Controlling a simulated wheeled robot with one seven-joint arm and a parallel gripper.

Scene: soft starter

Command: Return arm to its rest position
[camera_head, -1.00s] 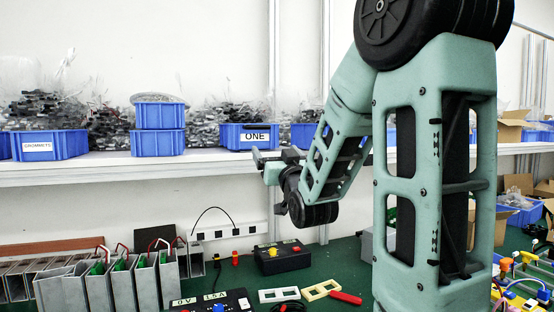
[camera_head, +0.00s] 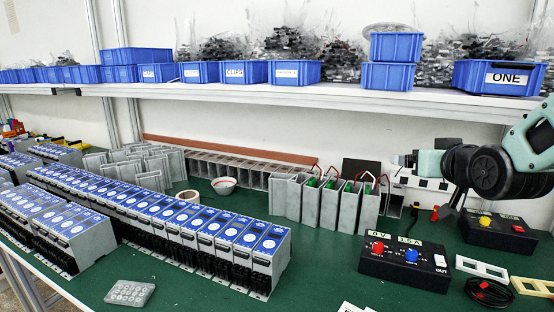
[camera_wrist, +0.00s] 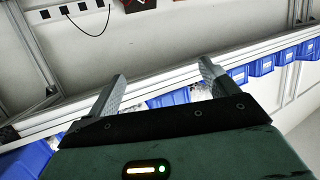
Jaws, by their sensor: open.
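My gripper (camera_wrist: 165,88) shows in the wrist view with its two fingers spread wide and nothing between them. Beyond the fingers are the shelf edge, blue bins and the pale wall. In the head view my arm comes in from the right edge, and my gripper (camera_head: 402,160) is at its left end, pointing left. It is above the green bench (camera_head: 330,285), below the shelf, near the upright grey metal housings. Most of the arm is outside the head view.
Below the arm are a black control box (camera_head: 405,264) and another black box (camera_head: 497,230). Rows of blue-topped units (camera_head: 240,238) fill the bench's left side. Bare bench lies in front.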

